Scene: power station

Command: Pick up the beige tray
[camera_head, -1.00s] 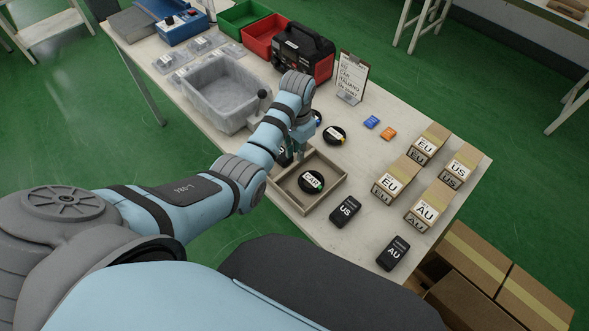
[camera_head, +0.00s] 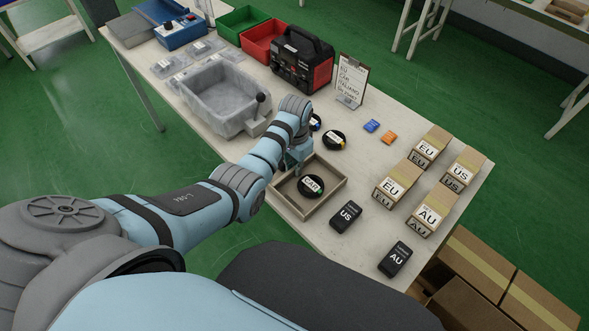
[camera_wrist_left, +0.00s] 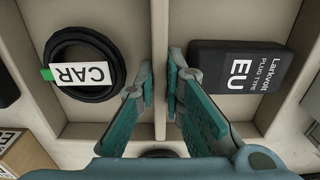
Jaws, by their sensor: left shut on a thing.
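The beige tray (camera_head: 328,202) rests on the table's front part, with a black coil labelled CAR (camera_head: 311,186) in it. In the wrist view, a straight wall of the tray (camera_wrist_left: 159,30) runs between the CAR coil (camera_wrist_left: 84,68) and a black EU plug box (camera_wrist_left: 240,65). My left gripper (camera_head: 296,164) reaches down at the tray's back left side. In the wrist view, its teal fingers (camera_wrist_left: 161,88) straddle that wall and are shut on it. My arm hides part of the tray and the EU box in the head view. My right gripper is out of view.
Black US (camera_head: 346,216) and AU (camera_head: 396,259) boxes lie right of the tray. Several cardboard boxes (camera_head: 428,215) stand farther right. A grey bin (camera_head: 208,112) stands behind my arm. Another black coil (camera_head: 333,140) lies just behind the tray.

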